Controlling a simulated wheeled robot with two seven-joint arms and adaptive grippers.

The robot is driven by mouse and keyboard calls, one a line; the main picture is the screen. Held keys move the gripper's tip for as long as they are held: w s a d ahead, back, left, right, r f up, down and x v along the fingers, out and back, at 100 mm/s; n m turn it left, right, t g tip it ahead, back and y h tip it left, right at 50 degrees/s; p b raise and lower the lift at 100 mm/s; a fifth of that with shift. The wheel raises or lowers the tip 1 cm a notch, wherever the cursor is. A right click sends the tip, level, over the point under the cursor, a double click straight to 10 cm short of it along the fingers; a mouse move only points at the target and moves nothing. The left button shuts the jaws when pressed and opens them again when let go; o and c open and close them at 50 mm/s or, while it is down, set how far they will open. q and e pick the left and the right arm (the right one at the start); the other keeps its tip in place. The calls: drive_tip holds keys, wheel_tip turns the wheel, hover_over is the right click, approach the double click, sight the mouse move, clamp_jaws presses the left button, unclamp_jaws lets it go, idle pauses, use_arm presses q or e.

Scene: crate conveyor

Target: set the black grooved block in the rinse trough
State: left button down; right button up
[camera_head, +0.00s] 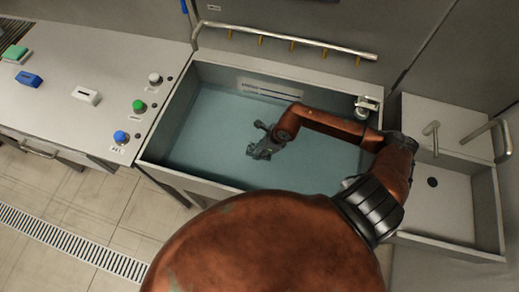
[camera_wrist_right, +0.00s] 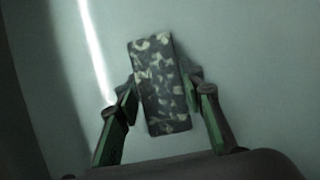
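The rinse trough (camera_head: 163,162) is a wide grey basin with blue-green water in the middle of the head view. My right arm reaches over it from the right, and my right gripper (camera_head: 260,150) points down inside it. In the right wrist view my right gripper (camera_wrist_right: 163,92) has a finger against each long side of a dark block (camera_wrist_right: 158,85) with pale mottled patches. The block is slightly tilted in the picture; its grooves cannot be made out. In the head view the block is not distinguishable from the gripper. My left gripper is not in view.
A counter at left holds a green block (camera_head: 15,53), a blue block (camera_head: 28,79), a white block (camera_head: 86,95) and several knobs. A rail (camera_head: 290,40) runs behind the trough. A tap (camera_head: 367,106) stands at its back right corner. An empty sink (camera_head: 455,205) is at right.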

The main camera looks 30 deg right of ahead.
drive_tip(key=o, duration=0.5)
drive_tip(key=shift+c, duration=0.2)
drive_tip(key=shift+r, duration=0.2)
drive_tip(key=p+v, duration=0.1)
drive_tip(key=v, duration=1)
drive_tip(key=shift+s+d+r+p, duration=0.15)
drive_tip(key=shift+d+r+p, duration=0.05)
drive_tip(key=shift+r+p, duration=0.2)
